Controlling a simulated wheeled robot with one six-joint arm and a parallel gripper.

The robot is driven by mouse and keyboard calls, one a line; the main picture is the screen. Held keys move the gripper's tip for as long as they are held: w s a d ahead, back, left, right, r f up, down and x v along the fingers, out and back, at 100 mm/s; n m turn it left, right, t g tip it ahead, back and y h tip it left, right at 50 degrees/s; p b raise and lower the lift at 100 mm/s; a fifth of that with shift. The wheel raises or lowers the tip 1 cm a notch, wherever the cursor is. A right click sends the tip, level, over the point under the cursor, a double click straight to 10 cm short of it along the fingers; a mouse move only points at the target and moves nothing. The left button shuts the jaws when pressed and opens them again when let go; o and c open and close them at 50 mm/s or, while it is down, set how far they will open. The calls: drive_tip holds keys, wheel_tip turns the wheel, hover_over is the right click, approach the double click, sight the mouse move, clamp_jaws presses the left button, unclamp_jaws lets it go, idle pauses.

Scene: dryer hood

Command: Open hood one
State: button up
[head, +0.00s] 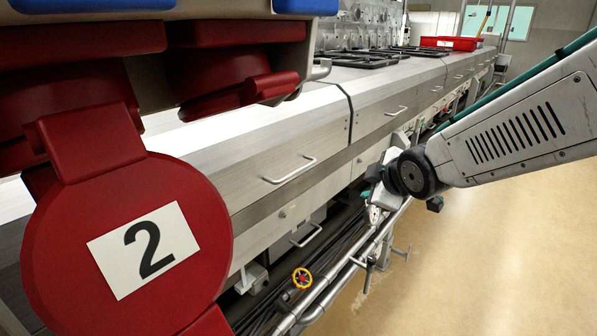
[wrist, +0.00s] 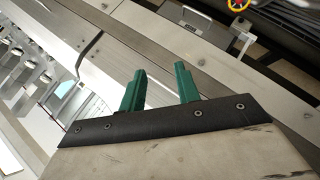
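A long row of metal dryer hoods runs away from me in the head view. The near hood (head: 225,160) has a bar handle (head: 290,170) on its sloping front. The hood beyond it (head: 385,95) has its own handle (head: 396,111). Their lids look shut. No number shows on them, so I cannot tell which is hood one. My gripper (head: 374,212) is low in front of the machine, apart from these handles. In the wrist view its two green fingers (wrist: 160,88) stand apart with nothing between them, in front of metal panels.
A red disc labelled 2 (head: 120,240) fills the near left and hides part of the machine. A lower handle (head: 305,235), pipes (head: 330,295) and a yellow-rimmed valve wheel (head: 302,277) lie below. A red tray (head: 452,43) sits far back. The right floor (head: 480,260) is clear.

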drive_tip(key=w+a+f+n+t+y, duration=0.2)
drive_tip(key=w+a+n, duration=0.3)
drive_tip(key=w+a, duration=0.15)
drive_tip(key=n+t+y, duration=0.2)
drive_tip(key=n+y, duration=0.1)
drive_tip(key=n, duration=0.2)
approach(299, 169)
drive_tip(key=w+a+f, duration=0.1)
drive_tip(key=w, duration=0.1)
drive_tip(key=x, duration=0.7)
drive_tip(key=shift+w+a+f, duration=0.1)
drive_tip(key=shift+w+a, duration=0.15)
drive_tip(key=shift+a, duration=0.05)
drive_tip(key=shift+d, duration=0.1)
clamp_jaws()
